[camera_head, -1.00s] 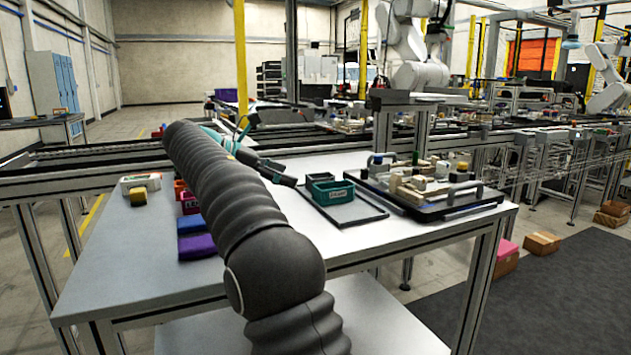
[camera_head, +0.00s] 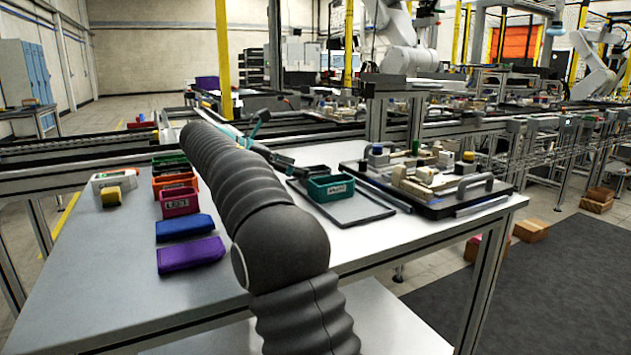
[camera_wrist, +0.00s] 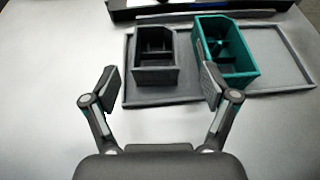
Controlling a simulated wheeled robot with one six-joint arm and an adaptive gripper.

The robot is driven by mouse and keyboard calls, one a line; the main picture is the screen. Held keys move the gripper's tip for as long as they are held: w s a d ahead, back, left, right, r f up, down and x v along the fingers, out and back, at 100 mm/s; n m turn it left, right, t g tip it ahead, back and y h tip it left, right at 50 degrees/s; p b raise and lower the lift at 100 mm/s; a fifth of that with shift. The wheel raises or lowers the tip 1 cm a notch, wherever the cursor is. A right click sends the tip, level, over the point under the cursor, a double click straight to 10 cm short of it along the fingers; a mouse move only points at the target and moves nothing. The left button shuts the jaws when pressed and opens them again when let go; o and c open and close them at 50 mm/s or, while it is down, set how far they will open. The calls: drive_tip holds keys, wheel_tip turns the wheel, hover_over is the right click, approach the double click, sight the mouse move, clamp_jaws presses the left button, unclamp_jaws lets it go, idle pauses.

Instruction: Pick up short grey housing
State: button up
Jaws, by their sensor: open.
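A short dark grey housing (camera_wrist: 156,72), an open-topped box with inner dividers, stands upright on a flat grey tray (camera_wrist: 290,72) in the wrist view. A teal housing (camera_wrist: 230,65) stands just right of it on the same tray. My gripper (camera_wrist: 160,86) is open and empty, its two fingers spread on the near side of the grey housing and apart from it. In the head view, the tray (camera_head: 362,208) and teal housing (camera_head: 331,188) show right of my arm. I cannot make out the grey housing there, beside my gripper (camera_head: 288,163).
A black fixture board (camera_head: 440,205) with a handle and several parts lies right of the tray. Coloured bins (camera_head: 180,202), blue and purple blocks (camera_head: 191,256) and a white box with a yellow piece (camera_head: 112,190) lie left of my arm. The table front (camera_head: 200,295) is clear.

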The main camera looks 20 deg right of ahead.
sight(313, 167)
drive_tip(key=shift+w+b+x, duration=0.15)
drive_tip(key=shift+b+x, duration=0.1)
drive_tip(key=shift+x, duration=1.15)
drive_tip(key=shift+w+b+x, duration=0.15)
drive_tip(key=shift+b+x, duration=0.05)
drive_tip(key=shift+x, duration=1.2)
drive_tip(key=shift+a, duration=0.1)
drive_tip(key=c, duration=1.4)
drive_tip(key=shift+r, duration=0.65)
wheel_tip(313, 167, up, 3)
drive_tip(key=shift+r+p, duration=0.1)
drive_tip(key=shift+p, duration=0.75)
drive_tip(key=s+d+r, duration=0.3)
drive_tip(key=d+r, duration=0.3)
drive_tip(key=d, duration=0.5)
drive_tip(key=shift+d+r, duration=0.15)
drive_tip(key=shift+r, duration=0.05)
